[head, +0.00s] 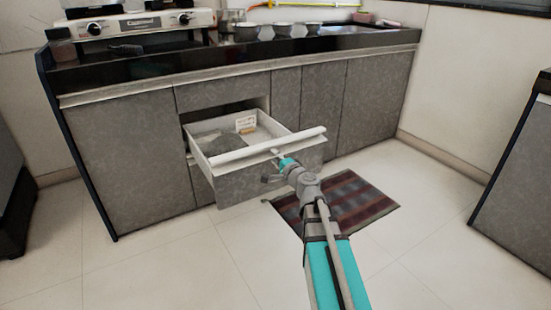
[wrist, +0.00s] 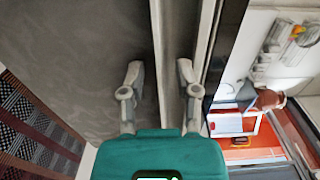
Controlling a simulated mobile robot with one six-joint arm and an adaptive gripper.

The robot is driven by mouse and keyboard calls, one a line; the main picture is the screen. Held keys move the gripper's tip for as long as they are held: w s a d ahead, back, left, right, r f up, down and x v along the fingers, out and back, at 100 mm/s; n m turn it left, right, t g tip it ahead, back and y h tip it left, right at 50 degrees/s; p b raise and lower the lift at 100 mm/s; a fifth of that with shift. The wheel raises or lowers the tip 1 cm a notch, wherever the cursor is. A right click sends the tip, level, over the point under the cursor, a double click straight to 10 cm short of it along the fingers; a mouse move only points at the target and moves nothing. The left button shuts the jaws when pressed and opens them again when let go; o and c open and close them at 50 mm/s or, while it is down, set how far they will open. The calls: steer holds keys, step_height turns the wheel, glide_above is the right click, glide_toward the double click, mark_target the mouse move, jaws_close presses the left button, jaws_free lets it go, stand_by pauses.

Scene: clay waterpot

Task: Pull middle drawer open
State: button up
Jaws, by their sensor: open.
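The middle drawer (head: 252,182) of the grey counter stands pulled out well past the cabinet front, with its inside showing. A pale handle strip (head: 300,136) runs along the top of its front. My gripper (head: 272,165) is open at the right half of the drawer front, by the strip. Whether the fingers touch the strip, I cannot tell.
A dark red mat (head: 345,200) lies on the floor at right. The tiled floor at front left is clear.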

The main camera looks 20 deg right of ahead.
steer(key=v, duration=0.7)
steer(key=shift+s, duration=0.3)
steer(key=shift+r, duration=0.1)
stand_by(0.6)
steer(key=s+a+n+g+y+p, duration=0.45)
steer(key=a+n+g+p, duration=0.55)
steer(key=a, duration=0.3)
steer(key=s+d+r+n+g+h+p, duration=0.1)
steer(key=s+r+n+g+h+p, duration=0.2)
steer(key=s+n+g+h+p, duration=0.55)
steer(key=s+r+m+p, duration=0.3)
steer(key=r+p, duration=3.4)
steer(key=p, duration=0.4)
steer(key=shift+r+t, duration=0.35)
steer(key=shift+t, duration=0.1)
